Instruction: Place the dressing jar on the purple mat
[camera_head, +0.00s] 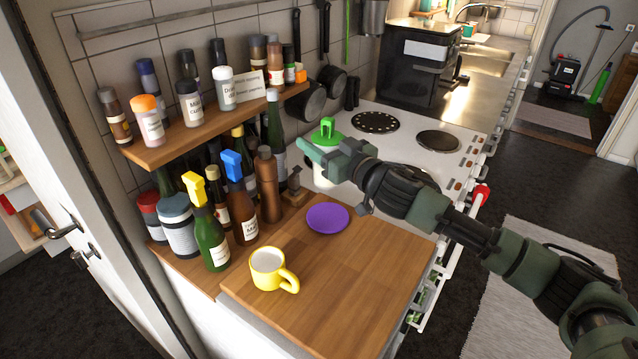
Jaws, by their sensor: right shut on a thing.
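The dressing jar (325,176), white with a green lid and knob, is upright at the left edge of the cooker top, behind the purple mat. My right gripper (318,148) reaches in from the right and is shut on the jar, hiding part of its body. I cannot tell whether the jar's base touches the surface below. The round purple mat (328,218) lies flat and bare on the wooden board, nearer the camera than the jar. My left gripper is not in view.
A yellow mug (268,268) stands on the wooden board (345,290) left of the mat. Bottles, including a green one (211,240) and a brown mill (267,185), crowd the wall side. A spice shelf (195,135) overhangs them. The board's right part is clear.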

